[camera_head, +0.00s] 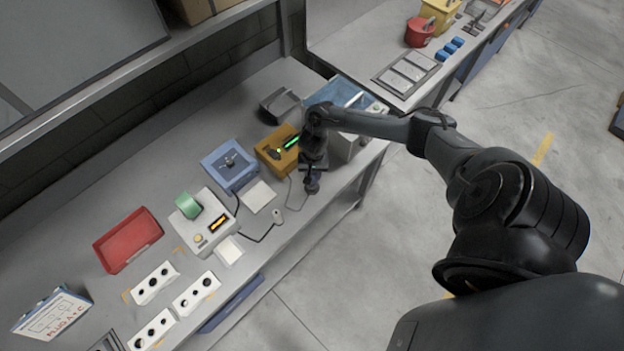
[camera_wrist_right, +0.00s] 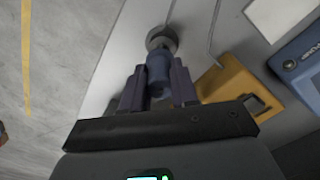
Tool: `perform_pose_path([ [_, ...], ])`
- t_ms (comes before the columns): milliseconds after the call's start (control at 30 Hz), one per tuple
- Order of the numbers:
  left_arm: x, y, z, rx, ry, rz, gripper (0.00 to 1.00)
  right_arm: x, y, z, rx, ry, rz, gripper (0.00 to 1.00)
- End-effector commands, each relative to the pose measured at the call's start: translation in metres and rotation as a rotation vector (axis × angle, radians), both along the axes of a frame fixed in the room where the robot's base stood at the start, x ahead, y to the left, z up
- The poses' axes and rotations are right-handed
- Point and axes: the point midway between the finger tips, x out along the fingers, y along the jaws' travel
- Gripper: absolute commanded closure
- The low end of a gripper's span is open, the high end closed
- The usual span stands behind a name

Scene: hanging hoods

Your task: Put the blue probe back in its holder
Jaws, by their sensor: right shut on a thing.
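The blue probe (camera_wrist_right: 158,70) is between the two fingers of my right gripper (camera_wrist_right: 157,88), which is shut on it. A round grey end of the probe shows beyond the fingertips in the wrist view. In the head view my right gripper (camera_head: 312,178) is over the bench, just right of an orange-yellow block (camera_head: 266,156). That block also shows in the wrist view (camera_wrist_right: 232,80), right of the fingers, with a slot in it. I cannot tell for certain which thing is the probe's holder. My left gripper is not in view.
A blue box (camera_head: 214,166) stands left of the yellow block. A white device (camera_head: 212,238) with an orange display and a red tray (camera_head: 128,240) are further left. A thin dark cable (camera_head: 262,239) lies on the bench. The bench's front strip is mostly clear.

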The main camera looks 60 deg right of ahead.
Motion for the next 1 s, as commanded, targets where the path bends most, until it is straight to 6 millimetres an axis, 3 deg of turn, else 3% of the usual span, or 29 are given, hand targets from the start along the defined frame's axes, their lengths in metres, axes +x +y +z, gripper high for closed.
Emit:
perform_pose_path([
  [167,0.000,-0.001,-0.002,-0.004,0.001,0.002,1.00,0.005,-0.002,-0.004,0.000,0.001,0.001,1.00],
  [500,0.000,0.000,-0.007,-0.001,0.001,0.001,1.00,0.005,-0.002,-0.040,0.000,0.001,0.000,1.00],
  [967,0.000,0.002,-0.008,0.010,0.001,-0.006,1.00,0.004,-0.002,-0.046,0.000,0.001,0.000,1.00],
  [1000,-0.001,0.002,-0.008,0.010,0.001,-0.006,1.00,0.005,-0.002,-0.046,0.000,0.000,0.001,0.69],
])
